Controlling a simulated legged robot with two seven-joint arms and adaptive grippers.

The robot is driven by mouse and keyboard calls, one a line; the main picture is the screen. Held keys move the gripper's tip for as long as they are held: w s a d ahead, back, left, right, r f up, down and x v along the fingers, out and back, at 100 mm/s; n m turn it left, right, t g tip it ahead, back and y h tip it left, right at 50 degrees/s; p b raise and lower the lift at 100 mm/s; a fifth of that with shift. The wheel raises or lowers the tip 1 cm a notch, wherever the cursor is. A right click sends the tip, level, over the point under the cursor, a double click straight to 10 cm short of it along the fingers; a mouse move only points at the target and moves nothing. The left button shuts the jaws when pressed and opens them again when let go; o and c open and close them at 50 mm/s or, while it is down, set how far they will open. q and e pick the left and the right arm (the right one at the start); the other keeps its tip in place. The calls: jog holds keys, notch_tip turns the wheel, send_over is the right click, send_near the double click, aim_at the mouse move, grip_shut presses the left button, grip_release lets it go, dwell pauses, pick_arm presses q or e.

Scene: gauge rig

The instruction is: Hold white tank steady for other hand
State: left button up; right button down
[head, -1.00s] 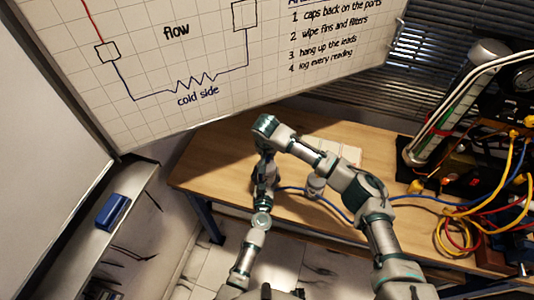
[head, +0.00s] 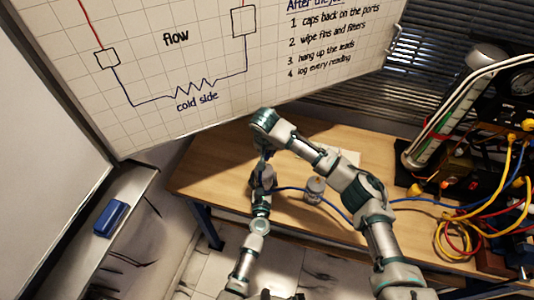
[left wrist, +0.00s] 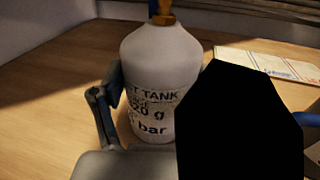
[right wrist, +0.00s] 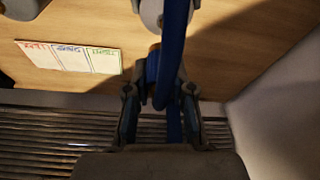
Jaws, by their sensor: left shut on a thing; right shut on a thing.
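The white tank (left wrist: 160,75) stands upright on the wooden bench in the left wrist view, black lettering on its side and a brass fitting on top. My left gripper (left wrist: 150,110) is shut around its body; one finger shows at the left, and a black shape hides the right side. In the head view my left gripper (head: 262,188) is at the bench's near left part, the tank mostly hidden by my arms. My right gripper (right wrist: 163,95), above it in the head view (head: 264,155), is shut on a blue hose (right wrist: 173,55).
A small grey cylinder (head: 315,189) stands right of the tank. A printed sheet (right wrist: 70,57) lies behind. The gauge rig with yellow, red and blue hoses (head: 470,215) fills the right end. A whiteboard (head: 180,60) rises behind the bench (head: 215,165).

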pick_arm(q)
jog(key=shift+s+d, duration=0.1)
jog(key=shift+d, duration=0.05)
pick_arm(e)
jog(key=shift+r, duration=0.4)
pick_arm(q)
jog(key=o, duration=1.4)
jog(key=shift+d, duration=0.1)
pick_arm(e)
jog(key=shift+d, duration=0.1)
pick_arm(q)
jog(key=s, duration=0.8)
jog(key=s+a, duration=0.1)
jog(key=s, duration=0.2)
jog(key=shift+s, duration=0.4)
pick_arm(e)
notch_tip(320, 180, up, 7)
jog(key=p, duration=0.6)
jog(key=shift+r+p, duration=0.15)
jog(key=shift+p, duration=0.15)
pick_arm(q)
notch_tip(320, 180, up, 7)
jog(key=shift+f, duration=0.1)
